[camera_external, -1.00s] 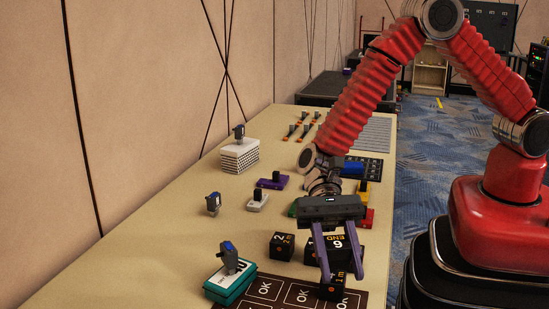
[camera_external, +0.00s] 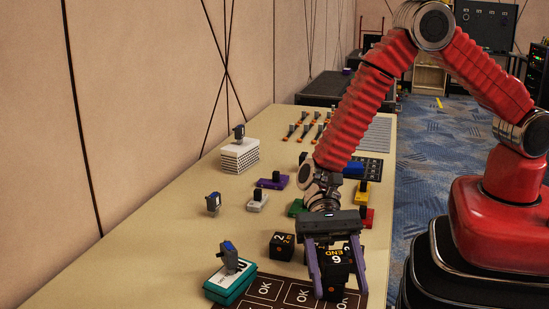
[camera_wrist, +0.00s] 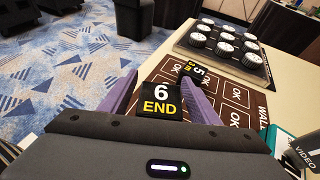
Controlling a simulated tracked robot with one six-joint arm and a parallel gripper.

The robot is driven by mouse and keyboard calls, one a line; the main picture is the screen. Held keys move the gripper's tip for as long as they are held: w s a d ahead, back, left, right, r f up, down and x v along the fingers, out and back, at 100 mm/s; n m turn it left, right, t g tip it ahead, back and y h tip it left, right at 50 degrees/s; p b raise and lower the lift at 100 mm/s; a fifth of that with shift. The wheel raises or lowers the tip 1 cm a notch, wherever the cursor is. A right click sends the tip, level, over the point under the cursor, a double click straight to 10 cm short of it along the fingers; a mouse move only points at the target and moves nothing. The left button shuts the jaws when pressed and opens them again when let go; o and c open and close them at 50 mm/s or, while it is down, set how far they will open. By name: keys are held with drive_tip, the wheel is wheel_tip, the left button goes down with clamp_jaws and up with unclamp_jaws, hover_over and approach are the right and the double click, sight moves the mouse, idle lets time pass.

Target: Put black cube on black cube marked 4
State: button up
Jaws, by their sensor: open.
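A black cube marked 6 END (camera_external: 337,262) sits between the fingers of my gripper (camera_external: 336,280). The gripper is open, with one finger on each side of the cube. In the wrist view the cube's 6 END face (camera_wrist: 160,101) shows between the fingers. Another black cube (camera_external: 335,291) appears directly beneath it; its number is not legible. A black cube marked 2 (camera_external: 283,246) stands to the left. In the wrist view a cube marked 5 (camera_wrist: 196,73) is just beyond the 6 cube. I cannot make out the mark 4 on any cube.
A brown mat with OK squares (camera_external: 268,287) lies under the cubes. A teal box (camera_external: 231,284) with a grey device is left of it. Several coloured blocks stand behind. A panel of round knobs (camera_wrist: 225,44) is beyond in the wrist view.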

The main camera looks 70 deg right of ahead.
drive_tip(key=shift+r, duration=0.1)
drive_tip(key=v, duration=1.2)
idle(0.8)
drive_tip(key=s+d+r+n+t+h, duration=0.3)
drive_tip(key=d+r, duration=0.4)
drive_tip(key=d, duration=0.4)
drive_tip(key=s+d+r+n+t+h, duration=0.4)
drive_tip(key=s+d+r+n+h, duration=0.1)
drive_tip(key=d, duration=0.6)
drive_tip(key=s+d+r+n+t+h, duration=0.3)
drive_tip(key=s+d+r+n+h, duration=0.1)
drive_tip(key=s+d+r, duration=0.5)
drive_tip(key=shift+d+r+n+t, duration=0.3)
drive_tip(key=shift+d+r+n, duration=0.15)
drive_tip(key=shift+d+n, duration=0.45)
